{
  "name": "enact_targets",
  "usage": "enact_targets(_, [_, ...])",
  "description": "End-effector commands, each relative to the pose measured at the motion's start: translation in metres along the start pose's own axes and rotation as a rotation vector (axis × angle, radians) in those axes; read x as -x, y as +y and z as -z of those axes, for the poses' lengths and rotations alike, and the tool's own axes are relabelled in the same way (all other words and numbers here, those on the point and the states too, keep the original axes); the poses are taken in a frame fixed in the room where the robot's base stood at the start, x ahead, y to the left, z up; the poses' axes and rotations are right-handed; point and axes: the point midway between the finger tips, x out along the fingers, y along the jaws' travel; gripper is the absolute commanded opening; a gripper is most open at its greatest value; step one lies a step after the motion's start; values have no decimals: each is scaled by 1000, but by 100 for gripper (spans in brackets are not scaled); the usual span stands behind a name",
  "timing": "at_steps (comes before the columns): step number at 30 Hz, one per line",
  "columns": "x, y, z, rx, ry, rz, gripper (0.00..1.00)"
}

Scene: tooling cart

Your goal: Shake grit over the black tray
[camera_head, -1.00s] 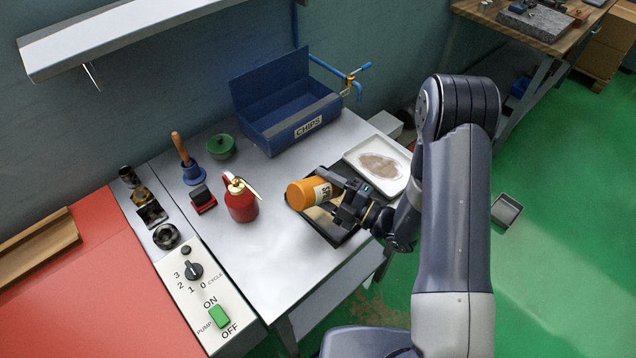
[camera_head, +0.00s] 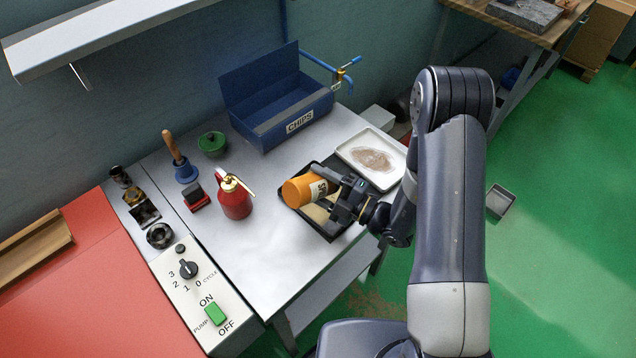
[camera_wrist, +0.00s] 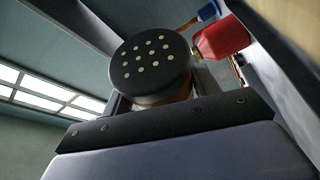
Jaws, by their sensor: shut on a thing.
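An orange shaker (camera_head: 302,190) with a pale label lies tilted on its side in the air over the black tray (camera_head: 290,203). My gripper (camera_head: 333,190) is shut on the shaker from the right. In the wrist view the shaker's dark cap (camera_wrist: 150,62) with several pale holes faces the camera, between the fingers. The tray holds a patch of tan material (camera_head: 318,212), partly hidden by the shaker and my gripper. I cannot see any grit falling.
A white tray (camera_head: 346,154) with brownish grit stands just behind and right. A red oil can (camera_head: 234,200) stands left of the black tray, also in the wrist view (camera_wrist: 222,40). A blue CHIPS box (camera_head: 270,130) is behind. The front of the metal top (camera_head: 265,270) is clear.

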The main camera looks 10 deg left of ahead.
Motion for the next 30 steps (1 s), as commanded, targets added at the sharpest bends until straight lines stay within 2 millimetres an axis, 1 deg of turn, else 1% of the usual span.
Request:
enact_targets(24, [38, 2, 10, 0, -2, -1, 26])
enact_targets(30, [43, 2, 12, 0, 0, -1, 26])
